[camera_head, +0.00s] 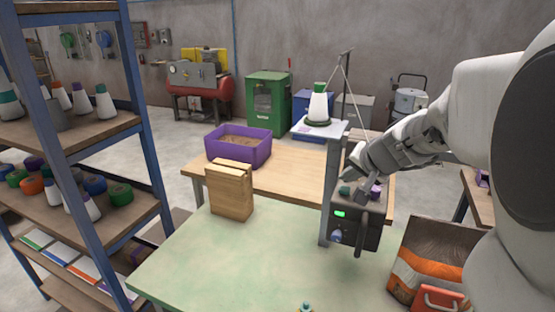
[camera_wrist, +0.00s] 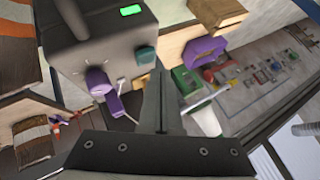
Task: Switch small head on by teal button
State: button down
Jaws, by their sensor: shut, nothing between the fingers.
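The small head is a dark grey box (camera_head: 358,226) on a post above the green table, with a lit green display (camera_head: 340,214) on its front. The box also fills the upper left of the wrist view (camera_wrist: 85,45). A teal button (camera_head: 345,188) sits on its top, also seen in the wrist view (camera_wrist: 147,55), and a purple knob (camera_head: 376,191) is beside it. My gripper (camera_head: 353,177) is shut and empty, just above the box top near the teal button. In the wrist view its fingertips (camera_wrist: 160,75) lie close beside the button; I cannot tell whether they touch.
A wooden block-like box (camera_head: 231,190) stands on the green table (camera_head: 195,250). A purple bin (camera_head: 240,142) and a white cone on a scale (camera_head: 318,106) are on tables behind. A blue-framed shelf (camera_head: 75,150) stands left.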

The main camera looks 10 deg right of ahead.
aim_at(346, 191)
jog(key=shift+r, duration=0.15)
notch_tip(346, 191, up, 6)
jog(key=p, duration=0.4)
dwell(0.3)
